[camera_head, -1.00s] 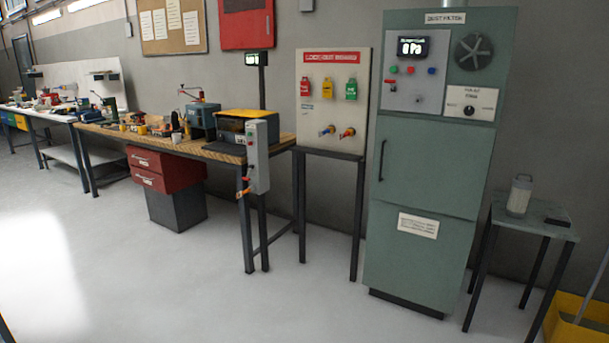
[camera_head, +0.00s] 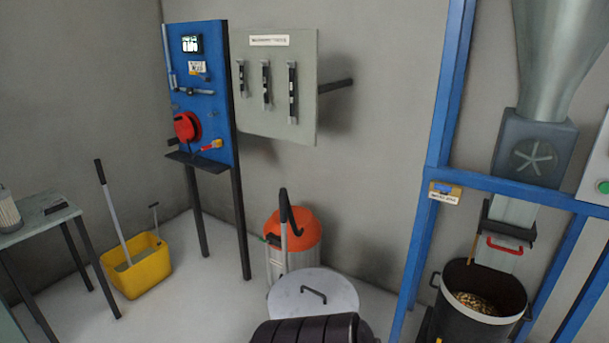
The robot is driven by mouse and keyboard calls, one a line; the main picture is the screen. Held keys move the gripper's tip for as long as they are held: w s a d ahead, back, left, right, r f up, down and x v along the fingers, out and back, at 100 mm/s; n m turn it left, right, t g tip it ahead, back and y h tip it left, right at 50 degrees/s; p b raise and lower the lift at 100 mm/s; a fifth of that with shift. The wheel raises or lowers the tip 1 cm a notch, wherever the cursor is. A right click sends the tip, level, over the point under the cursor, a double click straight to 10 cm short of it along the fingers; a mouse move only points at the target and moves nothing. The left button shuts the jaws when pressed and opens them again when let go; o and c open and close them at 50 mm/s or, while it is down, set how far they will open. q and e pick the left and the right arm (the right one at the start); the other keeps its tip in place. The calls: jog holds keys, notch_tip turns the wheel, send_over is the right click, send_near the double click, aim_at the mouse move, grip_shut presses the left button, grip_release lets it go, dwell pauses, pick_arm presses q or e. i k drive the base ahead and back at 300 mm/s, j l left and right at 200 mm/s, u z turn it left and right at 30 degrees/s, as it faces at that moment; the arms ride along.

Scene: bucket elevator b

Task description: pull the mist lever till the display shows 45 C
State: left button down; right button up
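A blue panel (camera_head: 217,110) on dark legs stands against the back wall, left of centre. A small lit display (camera_head: 191,44) is near its top; its reading is too small to make out. A pale pipe-like handle (camera_head: 197,91) runs across the panel's middle. I cannot tell which part is the mist lever. Neither of my grippers is in view.
A grey wall box (camera_head: 303,108) with 3 black handles hangs right of the panel. A yellow mop bucket (camera_head: 138,270), an orange-topped vacuum (camera_head: 300,235), a round grey lid (camera_head: 330,287) and a dark ribbed cylinder (camera_head: 305,330) occupy the floor area. A blue frame (camera_head: 431,150) stands right.

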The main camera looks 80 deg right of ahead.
aim_at(444, 189)
jog(key=z, duration=3.5)
